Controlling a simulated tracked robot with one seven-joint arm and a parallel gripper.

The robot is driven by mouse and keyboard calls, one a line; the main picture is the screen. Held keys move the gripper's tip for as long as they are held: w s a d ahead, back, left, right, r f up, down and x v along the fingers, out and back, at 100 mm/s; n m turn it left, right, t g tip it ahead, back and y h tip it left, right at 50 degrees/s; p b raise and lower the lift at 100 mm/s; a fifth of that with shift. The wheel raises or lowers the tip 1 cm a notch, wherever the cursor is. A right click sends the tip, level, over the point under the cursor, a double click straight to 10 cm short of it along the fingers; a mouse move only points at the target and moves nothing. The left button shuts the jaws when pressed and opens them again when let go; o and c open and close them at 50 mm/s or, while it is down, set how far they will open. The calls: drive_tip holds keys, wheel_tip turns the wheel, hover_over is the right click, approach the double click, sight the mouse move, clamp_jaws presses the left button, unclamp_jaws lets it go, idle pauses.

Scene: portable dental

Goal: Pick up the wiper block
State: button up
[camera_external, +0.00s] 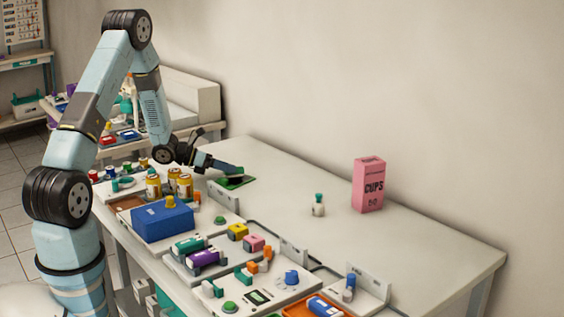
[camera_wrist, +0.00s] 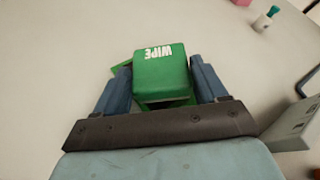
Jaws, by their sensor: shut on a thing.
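The wiper block (camera_wrist: 160,75) is a green block with white "WIPE" lettering, in the middle of the wrist view. My gripper (camera_wrist: 162,66) has its two blue fingers on either side of it and is shut on it. A flat green piece (camera_wrist: 122,70) shows under and beside the block. In the external view my gripper (camera_external: 222,166) is low over the far left part of the table, with the green block (camera_external: 233,170) at its tip above a dark green pad (camera_external: 236,183). I cannot tell whether the block touches the pad.
A pink cups box (camera_external: 369,184) and a small white bottle with a teal cap (camera_external: 318,206) stand farther right on the table (camera_external: 275,190). Several trays, amber jars (camera_external: 180,184) and a blue box (camera_external: 162,220) crowd the near side. The table's middle is clear.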

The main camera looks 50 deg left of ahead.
drive_tip(key=shift+r, duration=0.55)
wheel_tip(320, 180, up, 2)
drive_tip(key=shift+r, duration=0.25)
drive_tip(key=s+d+r+m, duration=0.2)
drive_tip(key=s+d+r, duration=0.2)
drive_tip(key=s+r, duration=0.75)
drive_tip(key=w+a+f+m, duration=0.1)
drive_tip(key=w+f, duration=0.2)
drive_tip(key=w+a+f+m+g+h, duration=0.1)
drive_tip(key=w+f+m, duration=0.1)
drive_tip(key=w+f, duration=0.1)
drive_tip(key=w+a+f+m+g+h, duration=0.1)
drive_tip(key=w+f, duration=0.2)
drive_tip(key=w, duration=0.1)
drive_tip(key=shift+w+a+f+m, duration=0.15)
drive_tip(key=shift+w+f+m, duration=0.1)
drive_tip(key=shift+w+m, duration=0.15)
drive_tip(key=shift+w+a+f, duration=0.1)
drive_tip(key=shift+w+f, duration=0.2)
drive_tip(key=shift+f, duration=0.15)
wheel_tip(320, 180, down, 3)
drive_tip(key=shift+w+f, duration=0.15)
